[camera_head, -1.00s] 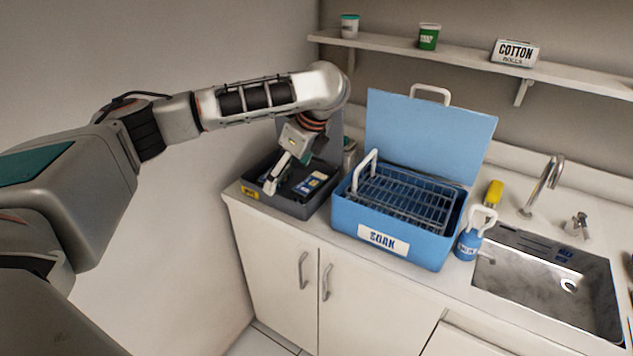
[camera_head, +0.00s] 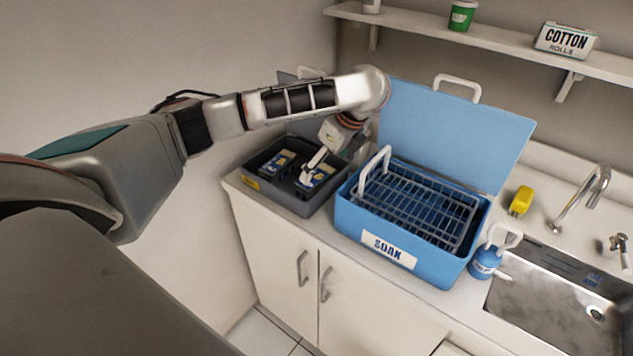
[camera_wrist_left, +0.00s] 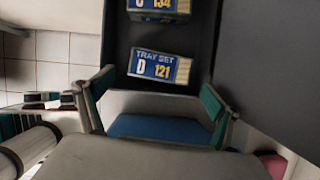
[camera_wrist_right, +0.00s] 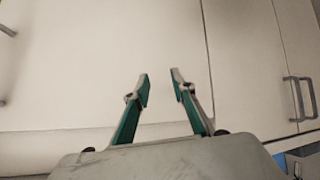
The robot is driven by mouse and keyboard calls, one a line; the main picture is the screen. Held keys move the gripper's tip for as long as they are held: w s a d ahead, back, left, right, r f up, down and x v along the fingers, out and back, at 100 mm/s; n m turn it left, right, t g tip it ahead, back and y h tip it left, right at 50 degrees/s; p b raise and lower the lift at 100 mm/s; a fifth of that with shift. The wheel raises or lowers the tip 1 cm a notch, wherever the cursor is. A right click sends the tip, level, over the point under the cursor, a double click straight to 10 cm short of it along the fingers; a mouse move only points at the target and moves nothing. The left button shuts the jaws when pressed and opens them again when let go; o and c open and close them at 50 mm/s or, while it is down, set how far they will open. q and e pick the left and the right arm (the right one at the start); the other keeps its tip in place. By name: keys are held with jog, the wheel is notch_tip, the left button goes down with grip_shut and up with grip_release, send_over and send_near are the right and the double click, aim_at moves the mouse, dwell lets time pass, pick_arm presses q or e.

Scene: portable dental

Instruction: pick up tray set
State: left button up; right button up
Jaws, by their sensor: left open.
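Two blue-and-yellow tray set packs lie in a dark grey bin (camera_head: 307,208) on the counter: one on the left (camera_head: 278,163) and one on the right (camera_head: 318,177). In the left wrist view, one pack reads "TRAY SET D 121" (camera_wrist_left: 160,67) and another, cut off at the top, reads "C 134" (camera_wrist_left: 160,8). My left gripper (camera_head: 307,178) reaches into view above the bin, by the right pack. It is open, with its fingers (camera_wrist_left: 157,82) apart and the D 121 pack beyond them. My right gripper (camera_wrist_right: 161,76) is open and empty, facing white cabinet fronts.
A blue SOAK tub (camera_head: 420,262) with a wire rack (camera_head: 420,205) and raised lid stands right of the bin. The wall is close at left.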

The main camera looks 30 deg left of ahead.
aim_at(317, 176)
pick_arm(q)
jog(key=shift+x, duration=3.05)
jog(key=shift+a, duration=0.1)
jog(key=c, duration=1.1)
